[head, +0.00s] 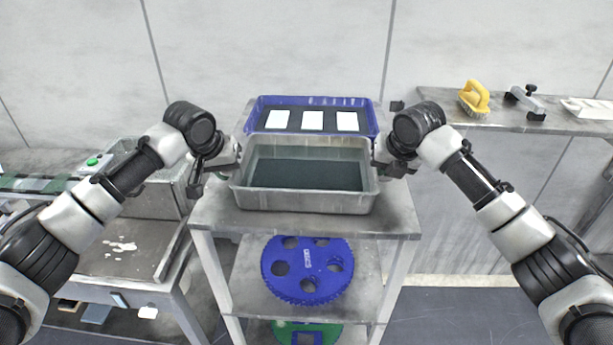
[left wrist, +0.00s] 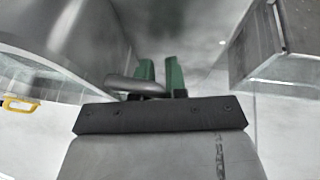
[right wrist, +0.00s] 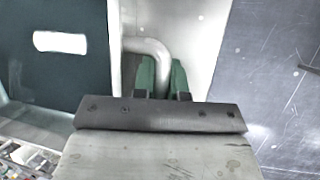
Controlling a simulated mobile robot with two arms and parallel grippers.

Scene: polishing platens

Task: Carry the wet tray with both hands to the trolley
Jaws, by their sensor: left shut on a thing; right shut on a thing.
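The wet tray (head: 300,202) is a grey metal pan with dark liquid in it. In the head view it is level, over the top of the grey trolley (head: 400,222); I cannot tell whether it rests there or hangs just above. My left gripper (head: 236,166) is at its left end, and the left wrist view shows the green fingers (left wrist: 160,80) shut on a bent metal handle. My right gripper (head: 380,166) is at its right end, with its green fingers (right wrist: 162,80) shut on the other handle in the right wrist view.
A blue tray (head: 262,103) with white pieces stands right behind. The trolley's lower shelves hold a blue disc (head: 337,270) and a green one (head: 283,335). A bench (head: 120,262) stands at left. A wall shelf (head: 440,97) with a yellow brush (head: 476,97) is at right.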

